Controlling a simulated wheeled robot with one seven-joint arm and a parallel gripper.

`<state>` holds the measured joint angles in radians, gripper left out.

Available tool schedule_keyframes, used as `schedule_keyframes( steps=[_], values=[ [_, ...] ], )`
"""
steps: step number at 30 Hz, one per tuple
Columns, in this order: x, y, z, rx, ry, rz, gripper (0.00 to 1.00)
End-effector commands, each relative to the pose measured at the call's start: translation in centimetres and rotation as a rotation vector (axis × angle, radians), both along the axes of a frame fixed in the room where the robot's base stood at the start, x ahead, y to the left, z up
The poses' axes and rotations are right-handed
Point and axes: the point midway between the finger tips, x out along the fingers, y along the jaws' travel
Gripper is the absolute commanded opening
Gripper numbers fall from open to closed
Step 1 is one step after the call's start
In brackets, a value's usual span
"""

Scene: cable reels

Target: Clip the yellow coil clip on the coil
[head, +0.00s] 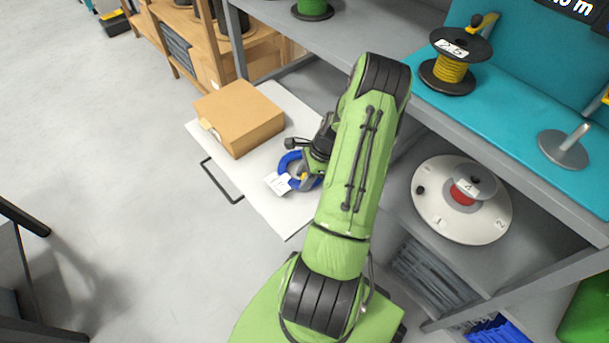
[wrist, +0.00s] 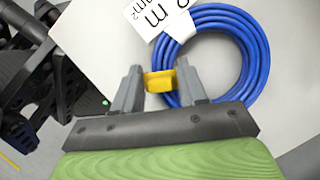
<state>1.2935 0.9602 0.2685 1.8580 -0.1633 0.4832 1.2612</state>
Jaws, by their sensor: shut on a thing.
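The yellow coil clip (wrist: 160,81) is held between the two grey fingers of my gripper (wrist: 158,88) in the wrist view. The blue cable coil (wrist: 255,45) lies flat on a white surface just beyond the fingers. The clip overlaps the lower left part of the coil in the picture; I cannot tell whether it is around the cable or only above it. In the head view the coil (head: 287,160) is partly hidden by my gripper (head: 304,178). A white printed label (wrist: 155,17) lies at the coil's left side.
The white pull-out board (head: 262,205) also carries a cardboard box (head: 239,117) left of the coil. A workbench with a teal mat (head: 520,110) and a yellow cable reel (head: 450,70) stands right. A round white turntable (head: 440,215) sits on the shelf below.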

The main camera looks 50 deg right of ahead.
Motion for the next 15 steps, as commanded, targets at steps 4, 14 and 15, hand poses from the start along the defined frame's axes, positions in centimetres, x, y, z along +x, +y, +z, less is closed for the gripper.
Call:
schedule_keyframes(
  steps=[4, 14, 15],
  values=[
    [0.02, -0.01, 0.04, 0.0, 0.0, 0.0, 0.15],
    [0.02, 0.02, -0.4, 0.0, 0.0, 0.0, 0.15],
    [0.02, 0.02, -0.53, 0.0, 0.0, 0.0, 0.15]
  ],
)
